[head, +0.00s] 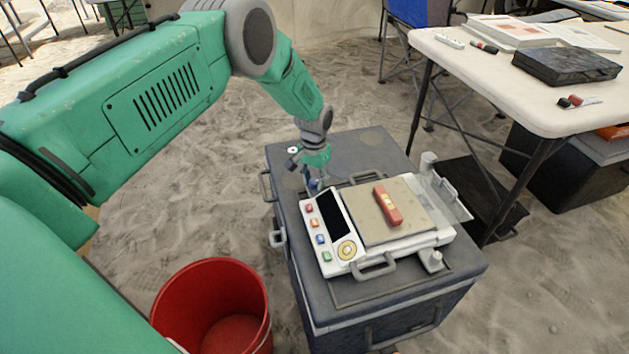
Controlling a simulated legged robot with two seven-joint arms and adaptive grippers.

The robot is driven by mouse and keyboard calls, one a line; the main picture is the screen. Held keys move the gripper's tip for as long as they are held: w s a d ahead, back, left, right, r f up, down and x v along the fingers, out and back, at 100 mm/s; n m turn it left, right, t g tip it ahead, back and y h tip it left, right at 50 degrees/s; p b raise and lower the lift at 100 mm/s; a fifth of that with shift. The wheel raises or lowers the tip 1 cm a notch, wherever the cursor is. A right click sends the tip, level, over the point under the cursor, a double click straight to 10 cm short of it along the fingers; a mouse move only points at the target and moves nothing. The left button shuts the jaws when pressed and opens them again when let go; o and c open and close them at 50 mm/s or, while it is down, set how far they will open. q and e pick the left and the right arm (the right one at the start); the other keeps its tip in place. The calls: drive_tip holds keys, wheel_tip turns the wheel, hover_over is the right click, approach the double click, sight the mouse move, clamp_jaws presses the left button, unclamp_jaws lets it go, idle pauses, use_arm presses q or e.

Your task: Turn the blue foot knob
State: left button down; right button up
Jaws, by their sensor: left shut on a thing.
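A white scale (392,263) with a beige weighing plate (362,222) stands on a dark grey case. The blue foot knob (314,184) shows as a small blue patch at the scale's back left corner, mostly hidden by my left gripper. My left gripper (315,181) reaches down to that corner from above and is shut on the blue foot knob. Its fingertips are small and partly hidden here. My right gripper is not in view.
The dark grey case (330,150) has side handles. A red bucket (212,300) stands at the front left. A white table (470,70) with papers and a black box (566,66) is at right. Sand surrounds them.

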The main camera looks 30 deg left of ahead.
sight(314, 180)
use_arm(q)
drive_tip(key=c, duration=1.3)
unclamp_jaws()
drive_tip(key=shift+o, duration=0.2)
drive_tip(key=shift+r, duration=0.1)
drive_tip(key=shift+w+r, duration=0.1)
drive_tip(key=shift+r, duration=0.25)
wheel_tip(314, 180, up, 11)
